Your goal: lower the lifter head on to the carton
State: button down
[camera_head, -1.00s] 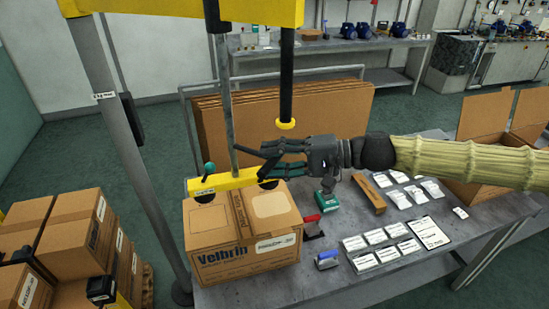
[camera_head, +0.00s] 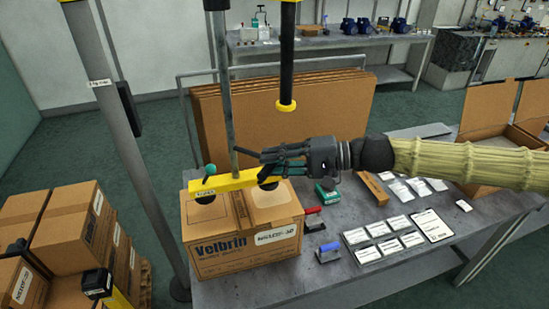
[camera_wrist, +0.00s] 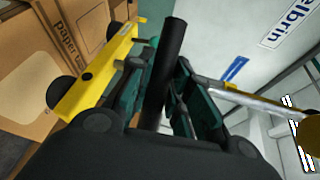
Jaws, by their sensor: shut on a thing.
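The lifter head (camera_head: 236,181) is a yellow bar with dark suction cups and a green-knobbed lever, hanging from a grey tube. It lies over the top of the brown Velbrin carton (camera_head: 243,249), with its cups very close to the top; I cannot tell whether they touch. My gripper (camera_head: 268,160) comes in from the right at the bar's right end. In the wrist view, its teal fingers are shut around a black handle (camera_wrist: 170,65) beside the yellow bar (camera_wrist: 95,78). The carton top (camera_wrist: 60,25) is partly hidden there.
Stacked cartons (camera_head: 65,230) stand on a pallet at left, beside a grey post (camera_head: 135,150). A black tube with a yellow end (camera_head: 286,104) hangs above my gripper. The grey table (camera_head: 300,280) holds packets, a clipboard (camera_head: 433,226) and small tools at right.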

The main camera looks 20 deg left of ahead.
notch_tip(320, 180, down, 5)
jog(key=b, duration=0.2)
jog(key=shift+r+b, duration=0.1)
jog(key=shift+b, duration=0.25)
jog(key=c, duration=1.3)
grip_release()
jog(key=shift+d+r, duration=0.1)
jog(key=v, duration=1.2)
